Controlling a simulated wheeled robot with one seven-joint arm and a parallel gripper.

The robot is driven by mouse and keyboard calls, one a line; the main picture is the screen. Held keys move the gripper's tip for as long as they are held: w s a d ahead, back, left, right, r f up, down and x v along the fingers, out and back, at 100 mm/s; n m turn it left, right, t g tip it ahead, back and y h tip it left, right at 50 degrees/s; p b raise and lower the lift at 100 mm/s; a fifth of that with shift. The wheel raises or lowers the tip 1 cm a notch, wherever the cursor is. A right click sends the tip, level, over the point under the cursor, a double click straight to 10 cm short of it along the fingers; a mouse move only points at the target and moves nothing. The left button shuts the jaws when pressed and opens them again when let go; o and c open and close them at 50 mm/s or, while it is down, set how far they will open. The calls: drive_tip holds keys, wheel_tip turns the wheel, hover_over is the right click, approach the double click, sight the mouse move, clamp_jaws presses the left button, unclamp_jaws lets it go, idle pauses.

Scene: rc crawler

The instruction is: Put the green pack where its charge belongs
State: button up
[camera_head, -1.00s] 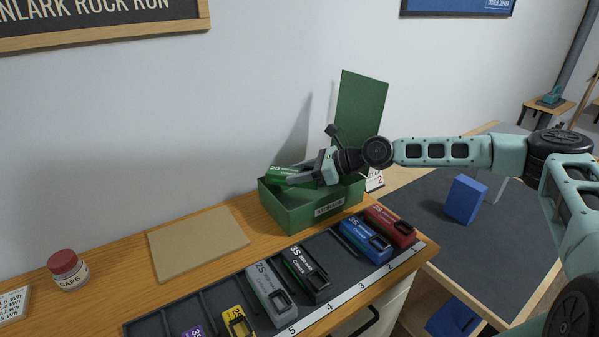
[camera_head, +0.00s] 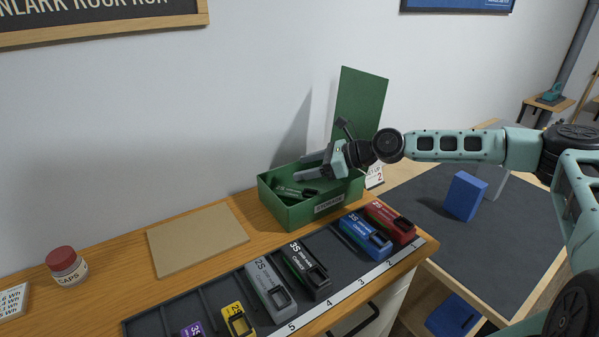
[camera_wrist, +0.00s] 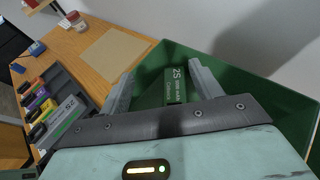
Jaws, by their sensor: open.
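The green pack (camera_head: 296,191) lies inside the open green box (camera_head: 318,212), whose front label seems to read "STORAGE". In the wrist view the pack (camera_wrist: 176,86) shows "2S" on its label and lies between and beyond the finger lines. My gripper (camera_head: 305,167) is open and empty, above the box, with its fingers pointing left. It is apart from the pack in the head view. In the wrist view my gripper (camera_wrist: 160,82) hides part of the pack.
A dark slotted tray (camera_head: 335,277) with numbered slots holds red (camera_head: 390,222), blue (camera_head: 366,237), black (camera_head: 306,270), grey (camera_head: 270,288), yellow (camera_head: 238,320) and purple packs. A tan board (camera_head: 197,242) and a caps jar (camera_head: 67,267) are left. The box's lid (camera_head: 360,105) stands upright behind.

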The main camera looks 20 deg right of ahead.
drive_tip(key=b+v, duration=0.1)
drive_tip(key=v, duration=0.8)
drive_tip(key=shift+s+d+r, duration=0.15)
drive_tip(key=shift+r, duration=0.05)
